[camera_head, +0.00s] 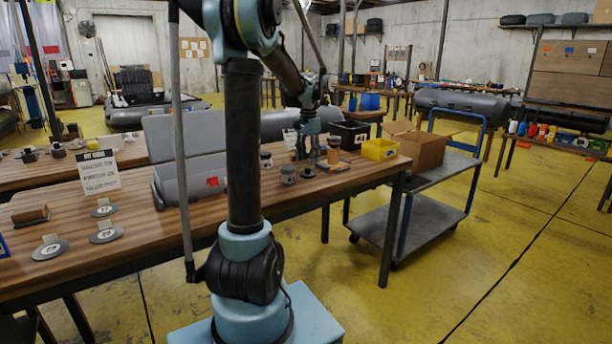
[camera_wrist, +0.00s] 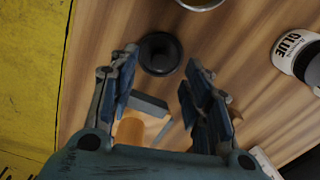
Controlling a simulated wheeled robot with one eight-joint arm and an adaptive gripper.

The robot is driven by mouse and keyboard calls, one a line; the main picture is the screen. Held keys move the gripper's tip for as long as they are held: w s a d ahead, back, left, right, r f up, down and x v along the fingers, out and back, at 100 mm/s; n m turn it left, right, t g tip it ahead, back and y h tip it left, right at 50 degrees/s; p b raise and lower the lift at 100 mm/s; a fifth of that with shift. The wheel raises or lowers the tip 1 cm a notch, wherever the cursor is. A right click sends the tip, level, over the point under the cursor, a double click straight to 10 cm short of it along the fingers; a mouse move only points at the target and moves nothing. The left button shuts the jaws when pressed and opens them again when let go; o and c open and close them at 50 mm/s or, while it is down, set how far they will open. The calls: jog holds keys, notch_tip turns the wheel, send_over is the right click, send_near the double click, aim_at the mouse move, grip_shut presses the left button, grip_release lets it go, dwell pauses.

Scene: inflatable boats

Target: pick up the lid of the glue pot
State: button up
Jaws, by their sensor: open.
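A black round lid-like piece (camera_wrist: 160,53) with a raised centre lies on the wooden table in the wrist view. A white-labelled pot marked GLUE (camera_wrist: 290,50) is at the right of that view, partly cut off by the edge. My gripper (camera_wrist: 161,64) is open and empty above the table, with the black piece between and just beyond its fingertips. In the head view my gripper (camera_head: 310,152) hangs over the right end of the table, near a small grey jar (camera_head: 288,175). A dark piece (camera_head: 308,172) there looks like the same lid.
A metallic rim (camera_wrist: 203,3) shows at the top. In the head view, a yellow bin (camera_head: 380,149) and a black crate (camera_head: 350,133) stand behind my gripper. A cart (camera_head: 420,215) stands right of the table.

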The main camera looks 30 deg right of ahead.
aim_at(308, 168)
jog(key=shift+w+f, duration=0.1)
jog(key=shift+f, duration=2.25)
jog(key=shift+c, duration=0.6)
jog(key=c, duration=0.8)
